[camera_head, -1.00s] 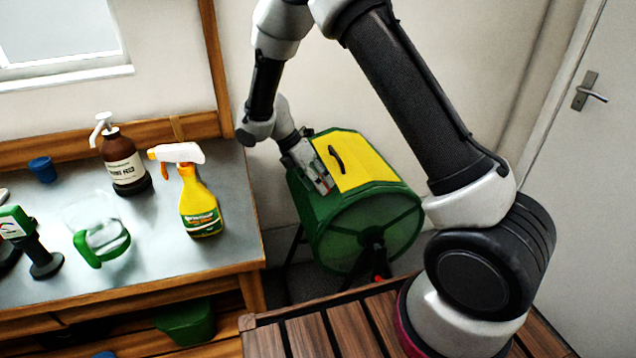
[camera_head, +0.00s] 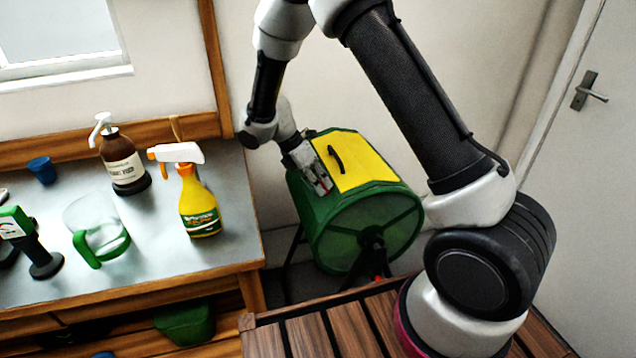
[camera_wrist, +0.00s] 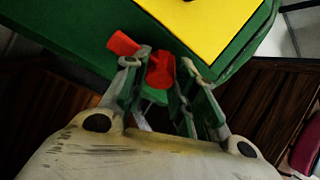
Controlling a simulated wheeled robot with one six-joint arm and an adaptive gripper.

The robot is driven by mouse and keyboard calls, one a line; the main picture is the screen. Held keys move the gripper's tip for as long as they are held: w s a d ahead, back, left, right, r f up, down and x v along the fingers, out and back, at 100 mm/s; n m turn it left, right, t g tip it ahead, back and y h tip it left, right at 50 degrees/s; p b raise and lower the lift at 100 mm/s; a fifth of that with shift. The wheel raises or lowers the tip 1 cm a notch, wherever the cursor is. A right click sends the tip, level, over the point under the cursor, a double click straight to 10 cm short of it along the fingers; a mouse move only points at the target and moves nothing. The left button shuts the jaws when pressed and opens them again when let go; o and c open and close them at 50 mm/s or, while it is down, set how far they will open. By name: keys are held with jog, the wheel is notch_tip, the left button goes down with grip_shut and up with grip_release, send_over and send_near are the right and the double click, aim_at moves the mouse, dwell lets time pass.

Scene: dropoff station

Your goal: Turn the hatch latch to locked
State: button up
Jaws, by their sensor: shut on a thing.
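The yellow hatch (camera_head: 357,160) with a black handle (camera_head: 336,158) lies shut on top of the green drum (camera_head: 362,228). A red latch (camera_wrist: 160,70) sits at the hatch's edge in the wrist view, with one part sticking out to the left. My gripper (camera_head: 323,188) is at the hatch's left side. In the wrist view my gripper (camera_wrist: 163,85) is shut on the red latch, its fingers on either side. The fingers hide part of the latch, and I cannot tell from its angle whether it is locked.
A grey-topped bench (camera_head: 150,240) stands at the left. On it are a yellow spray bottle (camera_head: 199,208), a brown pump bottle (camera_head: 122,160), a clear jug with a green handle (camera_head: 100,232) and a blue cup (camera_head: 42,170). A slatted wooden surface (camera_head: 310,335) is in front of the drum.

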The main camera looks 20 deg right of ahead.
jog(key=m+t, duration=0.1)
jog(key=m, duration=0.2)
jog(key=shift+s, duration=0.1)
jog(key=m+t, duration=0.1)
jog(key=m, duration=0.3)
jog(key=shift+s+t, duration=0.1)
jog(key=shift+t, duration=0.3)
jog(key=m+t, duration=0.1)
jog(key=m, duration=0.3)
jog(key=shift+s+a+m+t+h, duration=0.1)
jog(key=shift+m+t+h, duration=0.3)
jog(key=shift+m, duration=0.65)
jog(key=shift+m+t+h, duration=0.3)
jog(key=shift+m+h, duration=0.1)
jog(key=shift+m, duration=0.65)
jog(key=o, duration=1)
